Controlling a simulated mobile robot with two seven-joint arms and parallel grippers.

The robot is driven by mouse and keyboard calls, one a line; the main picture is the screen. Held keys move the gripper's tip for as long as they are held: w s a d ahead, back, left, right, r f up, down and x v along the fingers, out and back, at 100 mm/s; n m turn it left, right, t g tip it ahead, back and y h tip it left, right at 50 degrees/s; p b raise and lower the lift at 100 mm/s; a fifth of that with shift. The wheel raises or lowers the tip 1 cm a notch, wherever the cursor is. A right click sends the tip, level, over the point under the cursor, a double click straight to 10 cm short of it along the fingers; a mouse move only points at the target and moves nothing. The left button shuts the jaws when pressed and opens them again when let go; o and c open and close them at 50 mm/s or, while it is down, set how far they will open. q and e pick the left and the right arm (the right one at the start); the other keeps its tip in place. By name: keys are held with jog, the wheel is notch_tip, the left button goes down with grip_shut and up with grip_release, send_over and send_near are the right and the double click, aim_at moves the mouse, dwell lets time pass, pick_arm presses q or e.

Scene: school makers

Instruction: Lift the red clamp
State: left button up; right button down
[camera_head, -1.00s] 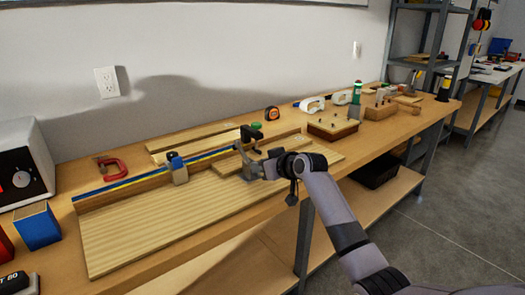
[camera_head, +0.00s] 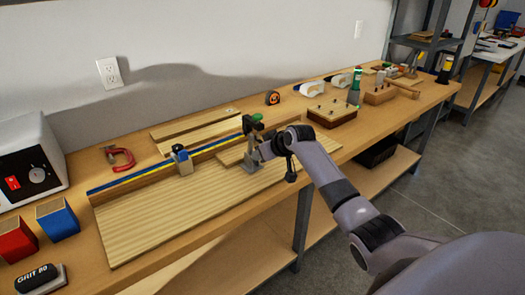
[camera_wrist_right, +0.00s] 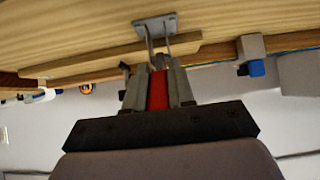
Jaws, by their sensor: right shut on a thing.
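My right gripper (camera_head: 261,150) is over the right part of the wooden board. In the right wrist view, the right gripper (camera_wrist_right: 158,78) is shut on a red handle-like part (camera_wrist_right: 158,90). This red part appears to belong to a grey metal clamp, whose flat base plate (camera_wrist_right: 155,25) and two thin uprights show beyond the fingers. In the head view the clamp's grey base (camera_head: 254,167) shows below the gripper; I cannot tell whether it touches the wood. A separate red C-clamp (camera_head: 120,158) lies on the bench at the left. My left gripper is not in view.
The wooden fence board (camera_head: 130,189) bears a blue and yellow strip and a grey stop block (camera_head: 183,162). A tool block (camera_head: 332,113) and a tape measure (camera_head: 272,98) are farther back.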

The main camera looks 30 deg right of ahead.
jog(key=shift+w+r, duration=0.15)
jog(key=shift+r, duration=0.25)
jog(key=c, duration=1)
grip_release()
jog(key=shift+o, duration=0.2)
jog(key=shift+f, duration=0.1)
jog(key=shift+f, duration=0.1)
jog(key=v, duration=0.7)
